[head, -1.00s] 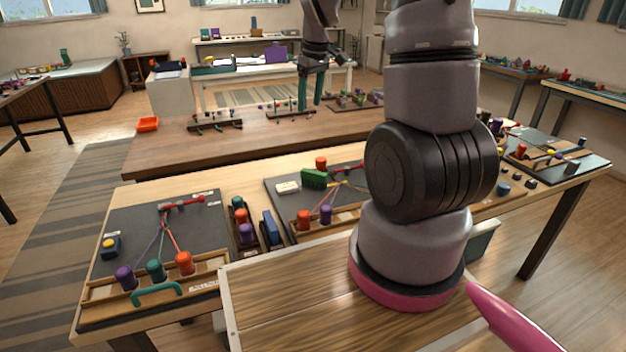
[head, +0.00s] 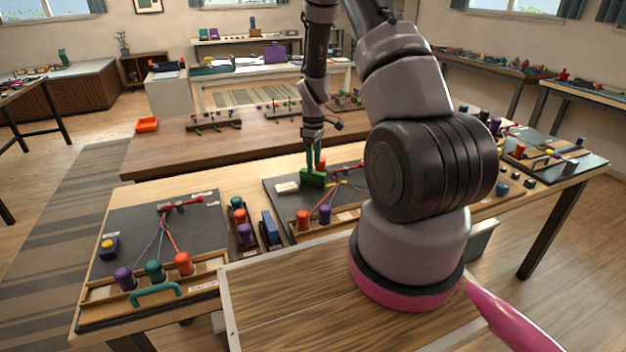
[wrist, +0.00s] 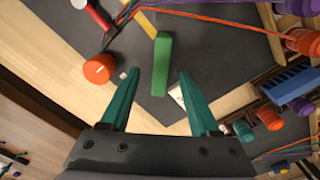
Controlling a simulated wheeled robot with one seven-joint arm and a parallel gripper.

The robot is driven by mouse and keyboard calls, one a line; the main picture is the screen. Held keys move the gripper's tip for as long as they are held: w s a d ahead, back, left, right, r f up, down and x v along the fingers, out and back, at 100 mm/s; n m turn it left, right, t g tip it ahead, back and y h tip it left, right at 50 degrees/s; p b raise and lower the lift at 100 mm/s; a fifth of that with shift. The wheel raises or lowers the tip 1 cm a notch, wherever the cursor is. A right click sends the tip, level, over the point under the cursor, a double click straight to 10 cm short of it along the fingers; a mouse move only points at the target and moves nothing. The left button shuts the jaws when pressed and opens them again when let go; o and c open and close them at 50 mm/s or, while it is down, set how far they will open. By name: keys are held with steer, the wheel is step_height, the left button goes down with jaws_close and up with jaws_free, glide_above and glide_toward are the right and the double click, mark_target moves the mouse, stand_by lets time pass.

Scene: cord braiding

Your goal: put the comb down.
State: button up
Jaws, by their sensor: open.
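The comb, seen as a green bar (head: 312,179), rests on the dark board (head: 275,207) in the middle of the table. In the wrist view the green bar (wrist: 162,64) lies ahead of my gripper, its near end around the gap between the fingertips. My gripper (head: 316,160) points down just above the comb, with its green fingers (wrist: 154,80) spread and nothing held. I cannot tell how much height separates the fingertips from the comb.
A white block (head: 287,187) lies left of the comb. An orange-red spool (wrist: 99,68) stands close to the left finger. A blue block (head: 271,229) and a rack of spools (head: 244,234) stand left of the board. Cords run to spools (head: 324,214) at the front.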

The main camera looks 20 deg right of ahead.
mark_target(313, 179)
step_height(313, 179, down, 5)
steer(key=shift+w+a+r, duration=0.1)
steer(key=shift+r, duration=0.1)
steer(key=shift+c, duration=0.3)
jaws_close()
